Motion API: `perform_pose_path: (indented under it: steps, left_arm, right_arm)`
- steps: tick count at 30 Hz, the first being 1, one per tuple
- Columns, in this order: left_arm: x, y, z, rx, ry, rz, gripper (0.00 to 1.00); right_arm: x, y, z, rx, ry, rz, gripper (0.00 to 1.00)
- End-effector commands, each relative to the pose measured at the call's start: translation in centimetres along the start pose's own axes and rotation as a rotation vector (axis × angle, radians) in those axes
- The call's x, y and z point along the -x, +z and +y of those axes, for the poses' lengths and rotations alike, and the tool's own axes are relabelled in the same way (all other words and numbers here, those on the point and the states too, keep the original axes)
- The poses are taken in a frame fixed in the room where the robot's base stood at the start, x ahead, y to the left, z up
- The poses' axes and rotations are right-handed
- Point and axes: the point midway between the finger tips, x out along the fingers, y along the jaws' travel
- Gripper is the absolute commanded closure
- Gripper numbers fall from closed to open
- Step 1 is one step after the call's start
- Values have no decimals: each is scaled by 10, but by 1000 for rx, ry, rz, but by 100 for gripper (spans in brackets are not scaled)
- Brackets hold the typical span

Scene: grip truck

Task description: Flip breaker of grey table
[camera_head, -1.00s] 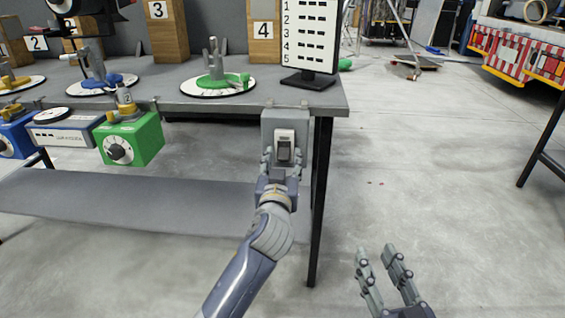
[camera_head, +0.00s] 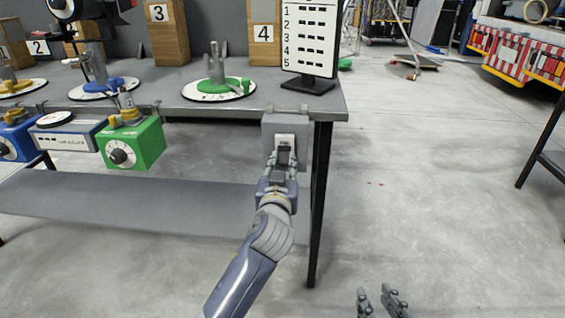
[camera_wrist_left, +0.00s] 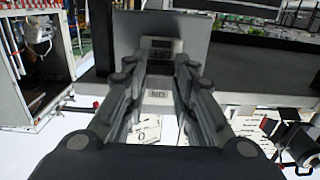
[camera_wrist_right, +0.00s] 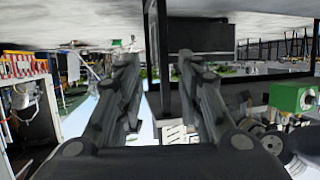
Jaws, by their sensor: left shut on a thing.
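The breaker (camera_head: 285,120) is a grey box on the front of the grey table (camera_head: 225,105), near its right end. Its light plate carries a dark switch (camera_head: 284,142). My left gripper (camera_head: 281,158) is at the breaker, with its fingers shut on the switch. In the left wrist view the breaker box (camera_wrist_left: 190,28) shows upside down, with OFF and ON labels on either side of the fingers; the fingers partly hide the plate. My right gripper (camera_head: 382,300) is low at the bottom edge, away from the table. In the right wrist view its fingers (camera_wrist_right: 160,75) are apart and empty.
A green box with a dial (camera_head: 131,143) hangs at the table front, left of the breaker. A black table leg (camera_head: 320,205) stands just right of it. A numbered sign (camera_head: 308,45) stands on the tabletop above. The floor at the right is clear.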

Motion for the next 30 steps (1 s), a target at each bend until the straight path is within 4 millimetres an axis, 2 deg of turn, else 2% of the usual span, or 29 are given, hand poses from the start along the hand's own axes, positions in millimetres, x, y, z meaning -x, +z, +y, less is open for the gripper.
perform_pose_path:
  steps: [11,20,24,30]
  left_arm:
    - [0,-5,-1,2,-2,-34,99]
    - [0,-8,-1,1,-2,-68,99]
    - [1,-13,-1,1,-2,-98,99]
    - [1,-13,-1,1,-2,-136,99]
  right_arm:
    - [28,70,10,-2,22,-363,66]
    - [69,126,16,-10,38,-672,66]
    - [94,159,20,-16,46,-853,66]
    - [93,194,20,-19,46,-944,66]
